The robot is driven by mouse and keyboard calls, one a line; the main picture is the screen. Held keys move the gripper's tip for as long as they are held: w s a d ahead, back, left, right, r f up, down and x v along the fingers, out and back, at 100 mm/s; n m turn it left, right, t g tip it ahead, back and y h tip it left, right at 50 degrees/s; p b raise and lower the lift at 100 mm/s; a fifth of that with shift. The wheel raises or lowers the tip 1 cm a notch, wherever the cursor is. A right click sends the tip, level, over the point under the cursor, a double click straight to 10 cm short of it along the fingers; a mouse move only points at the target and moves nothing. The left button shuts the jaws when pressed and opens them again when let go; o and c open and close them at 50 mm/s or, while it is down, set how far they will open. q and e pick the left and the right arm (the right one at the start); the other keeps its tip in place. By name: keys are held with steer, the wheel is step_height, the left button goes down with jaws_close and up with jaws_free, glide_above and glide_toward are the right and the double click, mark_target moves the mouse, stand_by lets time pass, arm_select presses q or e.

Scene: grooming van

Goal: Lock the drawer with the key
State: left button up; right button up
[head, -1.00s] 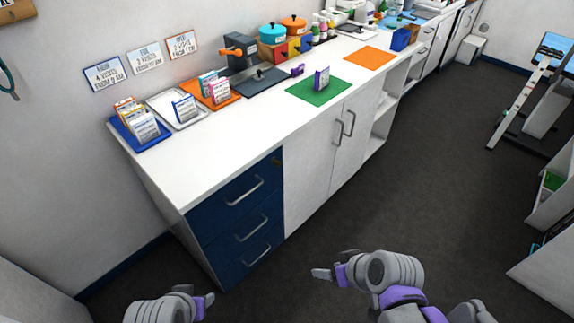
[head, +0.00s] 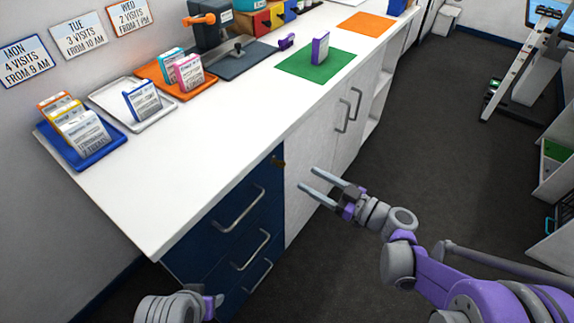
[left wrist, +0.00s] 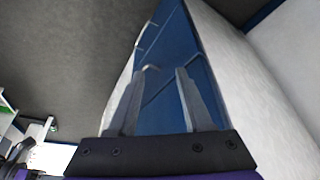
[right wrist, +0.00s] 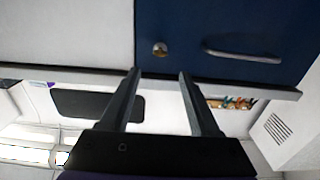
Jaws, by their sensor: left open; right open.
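The blue drawer unit (head: 215,240) has several stacked drawers with bar handles, and they look shut. A small brass lock (head: 278,162) sits at the top right of the top drawer (head: 262,188). It also shows in the right wrist view (right wrist: 159,49), where I cannot clearly tell a key from the lock. My right gripper (head: 309,180) is open and empty, in front of the cabinet doors and to the right of the lock. My left gripper (head: 216,302) is low at the front of the drawers; in the left wrist view (left wrist: 160,72) it is open and empty.
The white counter (head: 215,130) overhangs the drawers. On it stand a blue tray (head: 78,165) of cards, a white tray (head: 155,122), an orange tray and a green mat (head: 305,65). White doors (head: 320,140) adjoin the drawers. The dark floor (head: 420,150) is clear.

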mark_target(284, 165)
steer(key=b+x, duration=0.1)
steer(key=x, duration=0.8)
steer(key=shift+s, duration=0.1)
jaws_close()
